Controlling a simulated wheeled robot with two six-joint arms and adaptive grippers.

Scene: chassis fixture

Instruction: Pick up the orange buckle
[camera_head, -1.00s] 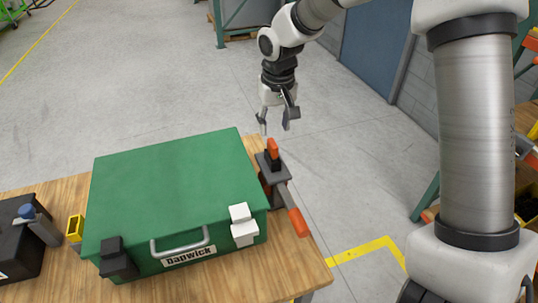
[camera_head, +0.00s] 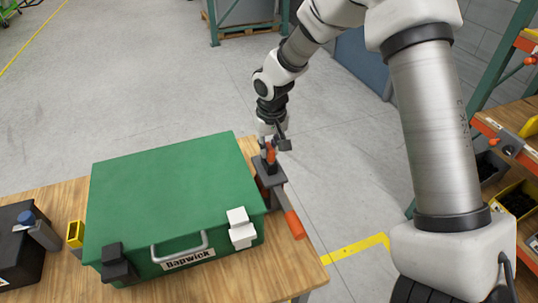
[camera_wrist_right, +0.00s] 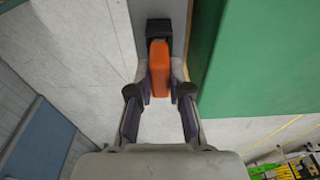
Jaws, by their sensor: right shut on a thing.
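The orange buckle (camera_head: 271,153) is a small orange block standing on a dark grey clamp-like fixture (camera_head: 268,177) at the right side of the green case. My right gripper (camera_head: 268,147) reaches down over it from above. In the right wrist view the buckle (camera_wrist_right: 159,68) lies between the two fingers of my right gripper (camera_wrist_right: 160,85), which are shut on it. The buckle still sits at the dark block (camera_wrist_right: 159,27) of the fixture. My left gripper is not in view.
The green case (camera_head: 170,185), with a handle and black and white latches, fills much of the wooden table (camera_head: 305,280). An orange-tipped handle (camera_head: 294,224) sticks out from the fixture. A yellow bin (camera_head: 75,233) and a black box (camera_head: 20,250) stand at left. Shelving is at right.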

